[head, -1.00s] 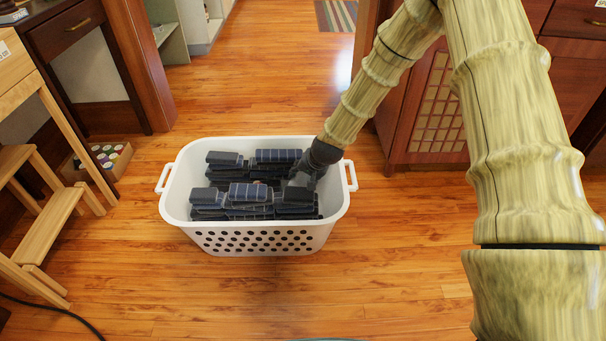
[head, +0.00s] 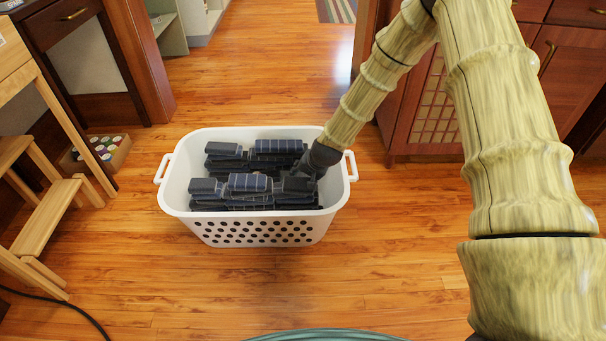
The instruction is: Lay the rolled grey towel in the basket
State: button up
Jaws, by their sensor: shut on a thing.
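A white basket (head: 200,215) with dark round holes in its front wall stands on the wooden floor. Folded or rolled dark grey-blue towels, some with light stripes, lie stacked in it in a back group (head: 280,147) and a front group (head: 250,183). My gripper (head: 304,172) is inside the basket's right end, pointing down and left. It is shut on a grey towel (head: 297,185) at the right end of the front group. Its fingertips are partly hidden, and I cannot tell whether this towel rests on those beneath.
A wooden step stool (head: 45,225) stands to the left, with a small box of round-topped items (head: 103,150) behind it. A wooden cabinet (head: 425,120) stands behind the basket to the right. A green rounded edge (head: 325,337) shows at the bottom.

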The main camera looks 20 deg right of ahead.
jog(key=shift+f+b, duration=0.35)
jog(key=shift+f, duration=1.15)
jog(key=o, duration=1.2)
jog(key=shift+v, duration=6.05)
